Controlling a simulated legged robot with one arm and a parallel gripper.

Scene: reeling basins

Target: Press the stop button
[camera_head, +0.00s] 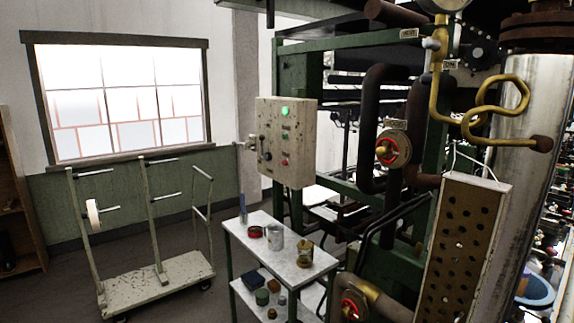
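A cream control box (297,148), worn and stained, is mounted on the green machine frame near the middle of the head view. A green light (285,111) glows at its top. A red button (285,162) sits low on its front face, and other small controls are spread above and to the left of it. The labels are too small to read, so I cannot tell which control is marked stop. A handle or lever (246,146) sticks out on the box's left side. My gripper is not in view.
A two-tier metal cart (262,229) with tins and jars stands below the box. A flatbed trolley (165,278) stands at left. Pipes, a red valve wheel (393,149) and a perforated panel (462,245) crowd the right. Some floor shows between trolley and cart.

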